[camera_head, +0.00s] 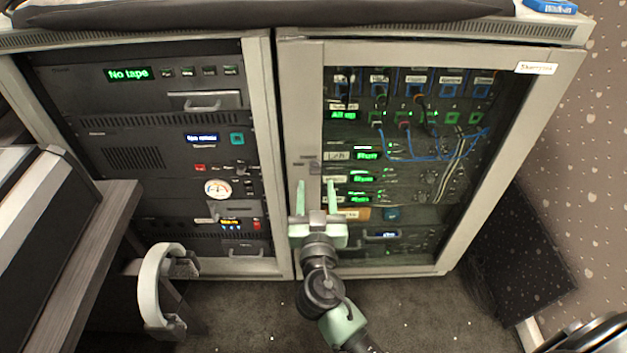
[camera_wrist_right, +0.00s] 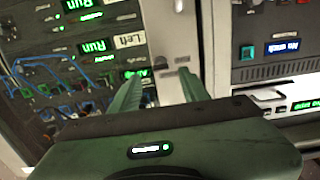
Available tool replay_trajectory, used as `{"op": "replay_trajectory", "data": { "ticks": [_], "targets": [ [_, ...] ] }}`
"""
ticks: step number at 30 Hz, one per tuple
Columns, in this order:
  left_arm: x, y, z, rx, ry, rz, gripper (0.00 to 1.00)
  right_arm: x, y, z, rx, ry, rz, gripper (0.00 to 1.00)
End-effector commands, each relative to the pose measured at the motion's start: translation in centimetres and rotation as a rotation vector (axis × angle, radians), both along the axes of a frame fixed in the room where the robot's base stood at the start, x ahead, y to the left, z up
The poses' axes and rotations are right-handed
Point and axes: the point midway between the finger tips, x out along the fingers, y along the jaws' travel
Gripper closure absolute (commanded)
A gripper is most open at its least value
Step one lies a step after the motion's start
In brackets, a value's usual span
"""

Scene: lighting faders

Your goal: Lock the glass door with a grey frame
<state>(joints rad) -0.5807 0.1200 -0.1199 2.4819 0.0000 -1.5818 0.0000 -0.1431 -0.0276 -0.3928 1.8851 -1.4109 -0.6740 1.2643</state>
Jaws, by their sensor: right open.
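The glass door with a grey frame (camera_head: 313,110) closes the right-hand cabinet and looks shut. A small lock fitting (camera_head: 314,167) sits on its left frame bar, about halfway down; its turned position is too small to tell. In the wrist view a small metal fitting (camera_wrist_right: 183,60) shows on the grey frame near the fingertips. My right gripper (camera_head: 316,184) is open, its two green fingers pointing up just below the fitting. In the wrist view the fingers (camera_wrist_right: 160,82) are apart with nothing between them. Contact with the door cannot be told. My left gripper is not in view.
An open-fronted rack (camera_head: 100,125) with lit equipment stands left of the door. A white curved armrest-like loop (camera_head: 150,285) and a desk edge (camera_head: 75,260) are at lower left. A dark panel (camera_head: 520,250) leans at right. Carpet in front is mostly clear.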

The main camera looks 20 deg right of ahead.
Motion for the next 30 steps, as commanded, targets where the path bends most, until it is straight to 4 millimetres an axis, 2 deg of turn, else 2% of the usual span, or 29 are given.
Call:
{"op": "replay_trajectory", "data": {
  "ticks": [3, 7, 18, 23, 30],
  "targets": [
    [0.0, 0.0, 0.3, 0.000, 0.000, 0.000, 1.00, 1.9, -0.6, 0.2, -0.001, -0.001, -0.001, 0.55],
    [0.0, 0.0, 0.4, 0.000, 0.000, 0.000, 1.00, 3.3, -0.9, 0.0, -0.001, 0.001, 0.001, 0.55],
    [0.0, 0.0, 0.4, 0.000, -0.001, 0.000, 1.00, 3.9, -1.1, -0.1, 0.000, 0.002, 0.001, 0.55],
    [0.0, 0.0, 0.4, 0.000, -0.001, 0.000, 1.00, 3.9, -1.1, -0.1, 0.000, 0.003, 0.001, 0.99],
    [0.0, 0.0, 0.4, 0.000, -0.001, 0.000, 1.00, 3.8, -1.1, -0.1, -0.006, 0.005, 0.000, 1.00]
  ]
}}
